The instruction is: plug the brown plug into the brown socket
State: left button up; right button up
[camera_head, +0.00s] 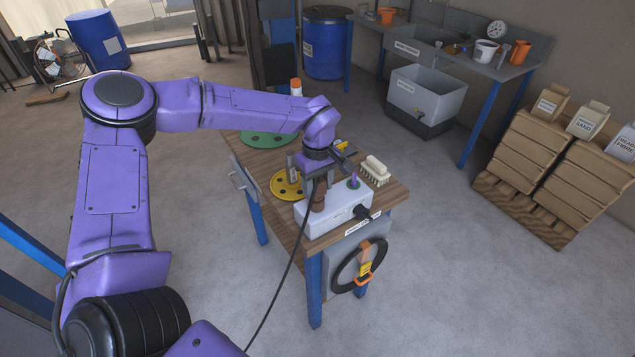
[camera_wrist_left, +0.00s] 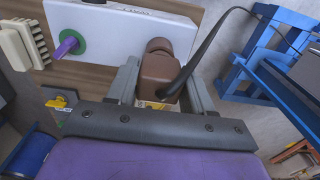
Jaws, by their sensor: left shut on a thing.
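The white socket box (camera_head: 330,208) stands on the front part of the wooden bench. It also shows at the top of the left wrist view (camera_wrist_left: 115,20). My left gripper (camera_wrist_left: 163,85) is shut on the brown plug (camera_wrist_left: 155,76), whose dark cable trails off to the right. A rounded brown part (camera_wrist_left: 159,45) shows at the plug's far end, over the box's edge. In the head view the brown piece (camera_head: 319,196) is upright at the box's left end, below the gripper (camera_head: 318,180). The brown socket's opening is hidden, and I cannot tell whether the plug is seated.
A purple piece in a green ring (camera_head: 354,183) is on the box, with a black plug (camera_head: 362,212) at its side. A brush (camera_head: 375,170) lies behind. A yellow disc (camera_head: 286,184) and green disc (camera_head: 265,139) lie on the bench (camera_head: 395,192).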

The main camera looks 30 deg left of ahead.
pick_arm(q)
jog(key=shift+f, duration=0.3)
jog(key=o, duration=1.2)
notch_tip(320, 180, up, 10)
jog(key=shift+r+b, duration=0.25)
jog(key=shift+b, duration=0.9)
jog(key=shift+f, duration=0.1)
